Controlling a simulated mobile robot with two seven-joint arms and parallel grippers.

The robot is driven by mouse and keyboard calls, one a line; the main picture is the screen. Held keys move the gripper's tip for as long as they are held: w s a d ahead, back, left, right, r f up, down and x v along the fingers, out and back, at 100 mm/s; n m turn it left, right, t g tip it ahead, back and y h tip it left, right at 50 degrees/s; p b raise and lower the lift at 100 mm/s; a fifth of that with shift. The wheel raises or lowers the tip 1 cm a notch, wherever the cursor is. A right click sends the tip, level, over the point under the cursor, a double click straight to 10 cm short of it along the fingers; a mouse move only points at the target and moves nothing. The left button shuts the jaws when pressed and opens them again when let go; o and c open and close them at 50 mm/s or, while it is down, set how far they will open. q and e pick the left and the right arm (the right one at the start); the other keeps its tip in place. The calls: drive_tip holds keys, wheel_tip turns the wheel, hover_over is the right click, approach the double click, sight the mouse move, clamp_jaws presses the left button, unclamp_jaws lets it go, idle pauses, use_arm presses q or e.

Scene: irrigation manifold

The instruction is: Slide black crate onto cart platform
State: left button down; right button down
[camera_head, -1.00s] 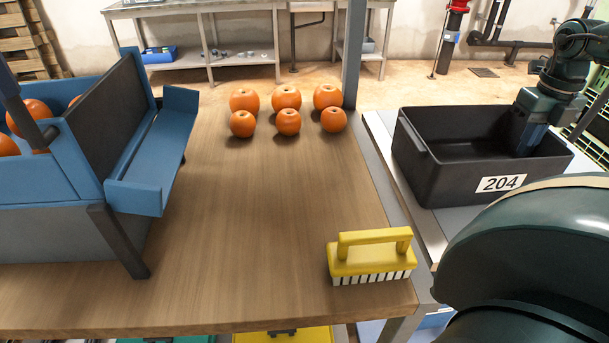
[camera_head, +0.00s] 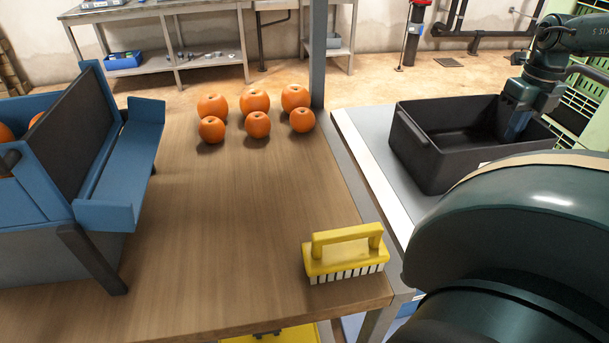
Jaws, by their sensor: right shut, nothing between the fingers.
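The black crate (camera_head: 440,165) is an open, empty-looking bin at the right. It rests on a light grey surface (camera_head: 372,142) beside the wooden table. I cannot tell whether this surface is the cart platform. My right gripper (camera_head: 512,138) points down inside the crate near its right side. Its fingertips are partly hidden, and it appears shut with nothing between the fingers. I cannot tell whether it touches the crate wall. My right arm hides the crate's front right part and most of its label. My left gripper is not in view.
A yellow brush (camera_head: 343,254) lies near the wooden table's (camera_head: 220,220) front right corner. Several orange fruits (camera_head: 257,124) stand at the back by a grey post (camera_head: 317,50). A blue sorter (camera_head: 100,170) is at the left. Green crates (camera_head: 590,95) stand at the far right.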

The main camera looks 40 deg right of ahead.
drive_tip(key=shift+s+d+p, duration=0.2)
drive_tip(key=shift+s+d, duration=0.15)
drive_tip(key=shift+d, duration=0.3)
drive_tip(key=shift+s+d+p, duration=0.15)
drive_tip(key=shift+s+d, duration=0.15)
drive_tip(key=shift+d, duration=0.3)
drive_tip(key=shift+s+d+p, duration=0.2)
drive_tip(key=shift+s+d, duration=0.15)
drive_tip(key=shift+d, duration=0.3)
drive_tip(key=shift+w+a, duration=0.35)
drive_tip(key=shift+a, duration=0.35)
drive_tip(key=shift+w+a, duration=0.4)
drive_tip(key=shift+a, duration=0.25)
drive_tip(key=shift+w+a, duration=0.35)
drive_tip(key=shift+a, duration=0.35)
